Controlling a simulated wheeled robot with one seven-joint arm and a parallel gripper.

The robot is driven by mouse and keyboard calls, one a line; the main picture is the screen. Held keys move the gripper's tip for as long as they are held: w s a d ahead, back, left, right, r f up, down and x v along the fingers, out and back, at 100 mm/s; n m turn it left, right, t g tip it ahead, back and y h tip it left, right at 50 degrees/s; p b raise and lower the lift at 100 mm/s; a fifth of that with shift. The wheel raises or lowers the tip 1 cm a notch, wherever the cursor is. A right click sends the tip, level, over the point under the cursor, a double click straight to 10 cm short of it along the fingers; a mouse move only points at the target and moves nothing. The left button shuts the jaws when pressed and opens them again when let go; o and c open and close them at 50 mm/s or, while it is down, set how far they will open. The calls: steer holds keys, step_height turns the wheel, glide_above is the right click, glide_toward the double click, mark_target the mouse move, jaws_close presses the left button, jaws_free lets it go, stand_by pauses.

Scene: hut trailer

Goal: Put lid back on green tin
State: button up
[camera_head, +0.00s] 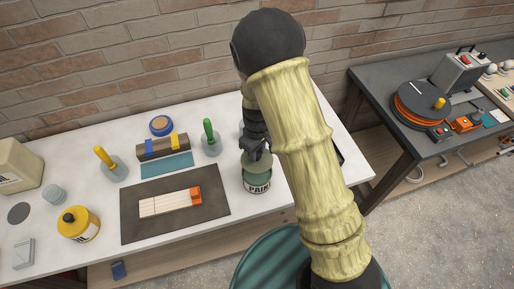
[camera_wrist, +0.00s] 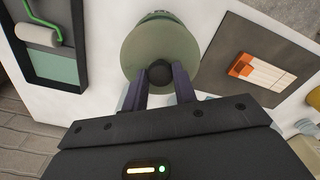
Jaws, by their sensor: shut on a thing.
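The green tin (camera_head: 257,185), labelled "PAINT", stands upright on the white workbench near its front edge. A round pale green lid (camera_head: 258,160) is at the top of the tin in the head view. In the wrist view the lid (camera_wrist: 160,50) shows as a disc with a dark knob (camera_wrist: 160,74) at its middle. My gripper (camera_wrist: 160,88) is shut on that knob, with a finger on each side; it also shows above the tin in the head view (camera_head: 256,150). The lid hides most of the tin from the wrist camera. I cannot tell whether the lid touches the rim.
A dark mat (camera_head: 215,225) with a wooden piece and orange block (camera_head: 195,194) lies left of the tin. A green-handled tool (camera_head: 210,138) stands behind left. In the wrist view a paint tray (camera_wrist: 65,70) with a roller (camera_wrist: 38,35) lies left.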

mark_target(257, 162)
steer(key=shift+f+b, duration=2.45)
steer(key=shift+f, duration=0.75)
steer(key=shift+f, duration=0.15)
stand_by(0.4)
steer(key=o, duration=1.5)
